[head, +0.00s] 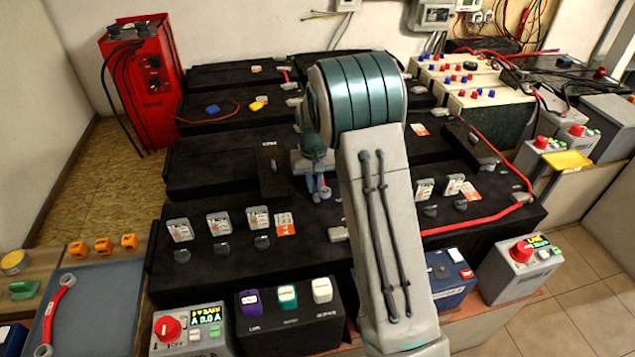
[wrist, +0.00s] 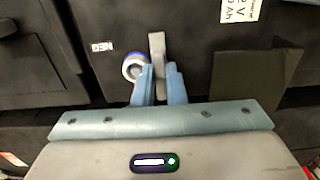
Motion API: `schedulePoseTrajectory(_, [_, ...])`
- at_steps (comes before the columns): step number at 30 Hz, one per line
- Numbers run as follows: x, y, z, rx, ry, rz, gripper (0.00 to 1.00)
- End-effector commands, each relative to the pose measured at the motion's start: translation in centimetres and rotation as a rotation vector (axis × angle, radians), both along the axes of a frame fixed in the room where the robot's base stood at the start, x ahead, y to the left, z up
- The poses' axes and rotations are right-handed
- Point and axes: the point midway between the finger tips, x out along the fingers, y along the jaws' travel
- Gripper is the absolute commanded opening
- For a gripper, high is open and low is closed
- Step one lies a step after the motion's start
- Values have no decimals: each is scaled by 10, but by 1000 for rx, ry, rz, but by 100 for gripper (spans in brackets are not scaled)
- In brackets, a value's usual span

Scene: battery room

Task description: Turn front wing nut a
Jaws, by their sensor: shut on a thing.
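My gripper (head: 321,190) reaches down onto the black battery bank in the head view, with its blue fingers pointing down. In the wrist view my gripper (wrist: 159,84) is shut on front wing nut a (wrist: 157,50), of which a narrow grey piece shows between and beyond the fingertips. A round white post with a blue ring (wrist: 132,66) sits just left of the fingers, close beside them. In the head view the fingers and arm hide most of the nut, so its turn angle cannot be told.
A black upright panel (head: 273,168) stands just left of my gripper. A red cable (head: 475,222) runs along the front right of the black batteries. Switch boxes, including a grey one with a red knob (head: 190,330), line the front. A "NEG" label (wrist: 102,46) is left of the fingers.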

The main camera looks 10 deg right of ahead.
Motion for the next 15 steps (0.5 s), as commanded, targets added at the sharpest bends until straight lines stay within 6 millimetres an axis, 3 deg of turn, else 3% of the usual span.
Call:
schedulePoseTrajectory(6, [4,2,4,3,-16,0,0])
schedulePoseTrajectory(7, [4,2,4,3,-16,0,19])
schedulePoseTrajectory(9, [4,1,3,2,-14,0,33])
schedulePoseTrajectory(15, [2,0,2,1,-8,0,33])
